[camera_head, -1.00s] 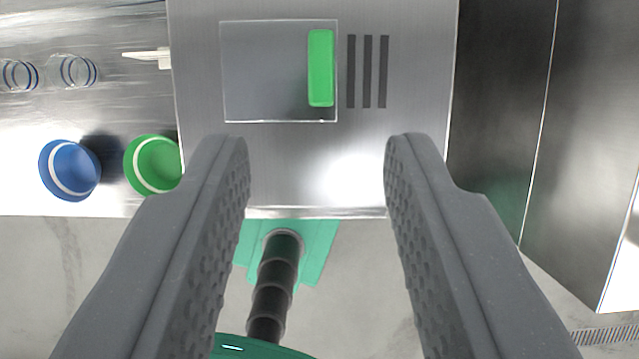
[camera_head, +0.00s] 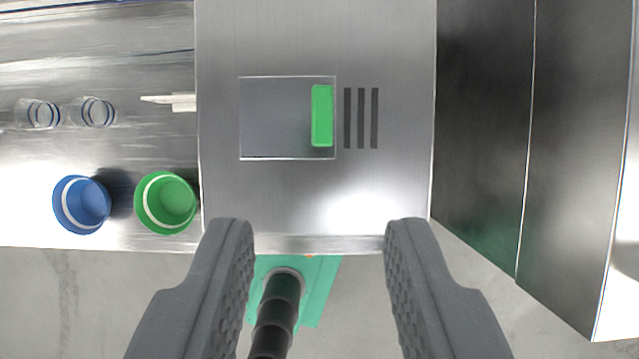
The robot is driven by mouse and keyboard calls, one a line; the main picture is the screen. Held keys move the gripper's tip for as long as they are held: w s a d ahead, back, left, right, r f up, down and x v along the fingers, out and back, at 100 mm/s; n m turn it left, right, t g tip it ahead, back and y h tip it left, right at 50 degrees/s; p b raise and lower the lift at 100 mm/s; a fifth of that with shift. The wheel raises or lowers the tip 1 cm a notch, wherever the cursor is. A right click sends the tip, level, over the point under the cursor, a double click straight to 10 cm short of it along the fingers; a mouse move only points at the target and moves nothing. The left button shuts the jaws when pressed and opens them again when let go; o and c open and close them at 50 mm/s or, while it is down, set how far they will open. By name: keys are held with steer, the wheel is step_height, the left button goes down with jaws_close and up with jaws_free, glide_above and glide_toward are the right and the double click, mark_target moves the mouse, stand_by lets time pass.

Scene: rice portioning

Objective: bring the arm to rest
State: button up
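My gripper (camera_head: 319,232) is open and empty, its two grey textured fingers wide apart at the bottom of the view. Between and beyond the fingers is the front edge of a brushed metal machine top (camera_head: 290,205). The arm itself is not visible apart from the fingers.
The machine top has a glassy panel (camera_head: 275,120) with a green bar (camera_head: 322,116) and dark slots. On the counter (camera_head: 130,145) at left stand a blue bowl (camera_head: 82,204), a green bowl (camera_head: 166,203), two clear glasses (camera_head: 93,112) and a pale utensil (camera_head: 178,101). A black ribbed post (camera_head: 276,318) rises below.

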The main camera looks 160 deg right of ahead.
steer(key=shift+s, duration=0.1)
steer(key=s+d+r+m+t+b, duration=0.1)
steer(key=s+d+r+t+b, duration=0.1)
steer(key=s+t+b, duration=0.3)
steer(key=s+d+r+m+t+h+b, duration=0.1)
steer(key=s+d+r+m+t+b, duration=0.1)
steer(key=s+t+b, duration=0.4)
steer(key=s+r+b, duration=0.1)
steer(key=s+b, duration=0.2)
steer(key=s, duration=0.4)
steer(key=shift+s+r+m, duration=0.2)
steer(key=shift+r+m, duration=0.1)
steer(key=shift+r, duration=0.05)
stand_by(0.7)
